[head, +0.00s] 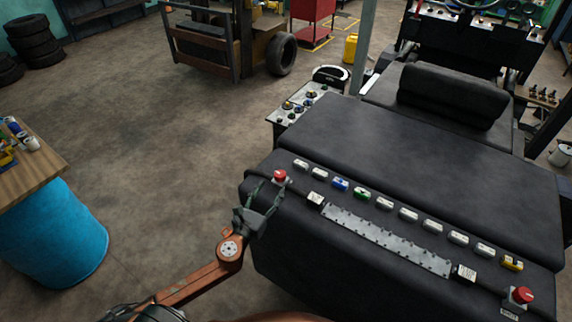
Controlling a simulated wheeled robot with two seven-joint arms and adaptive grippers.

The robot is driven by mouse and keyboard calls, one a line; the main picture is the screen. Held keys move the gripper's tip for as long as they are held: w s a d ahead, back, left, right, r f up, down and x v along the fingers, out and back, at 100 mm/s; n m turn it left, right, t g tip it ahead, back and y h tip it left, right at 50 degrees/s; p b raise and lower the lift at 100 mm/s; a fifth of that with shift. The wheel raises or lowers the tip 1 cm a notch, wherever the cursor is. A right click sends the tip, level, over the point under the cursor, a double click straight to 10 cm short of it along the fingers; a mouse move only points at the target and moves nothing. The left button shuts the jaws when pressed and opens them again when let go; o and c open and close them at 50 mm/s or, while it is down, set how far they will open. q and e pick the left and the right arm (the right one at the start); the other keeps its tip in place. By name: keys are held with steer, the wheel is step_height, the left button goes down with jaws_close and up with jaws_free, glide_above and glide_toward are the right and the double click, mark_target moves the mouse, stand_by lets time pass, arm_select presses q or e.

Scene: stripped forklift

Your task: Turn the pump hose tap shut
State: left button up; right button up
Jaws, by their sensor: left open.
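Two red knobs sit on the black forklift cover (430,150). The left red knob (280,175) is at the cover's left front corner, and the right red knob (523,295) is at its right front end. Each has a small white label near it. I cannot read the labels, so I cannot tell which knob is the pump hose tap. My left gripper (266,185) is open beside the left red knob, with its fingers reaching up towards it. Whether a finger touches the knob is unclear. My right gripper is not in view.
A row of small coloured blocks (384,203) and a grey metal strip (385,240) lie between the knobs. A control panel (300,103) stands behind the left corner. A blue drum (52,235) and a wooden table (25,170) are at left. The floor between is clear.

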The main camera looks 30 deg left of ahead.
mark_target(277, 178)
arm_select(q)
steer(key=shift+w+d+r, duration=0.1)
steer(key=shift+w+d, duration=0.05)
steer(key=shift+w, duration=0.9)
steer(key=w, duration=0.3)
steer(key=w+p, duration=0.1)
steer(key=shift+w+a+r, duration=0.1)
steer(key=shift+w+a, duration=0.15)
steer(key=shift+a, duration=0.15)
steer(key=shift+w, duration=0.85)
steer(key=c, duration=1.1)
steer(key=shift+c, duration=0.4)
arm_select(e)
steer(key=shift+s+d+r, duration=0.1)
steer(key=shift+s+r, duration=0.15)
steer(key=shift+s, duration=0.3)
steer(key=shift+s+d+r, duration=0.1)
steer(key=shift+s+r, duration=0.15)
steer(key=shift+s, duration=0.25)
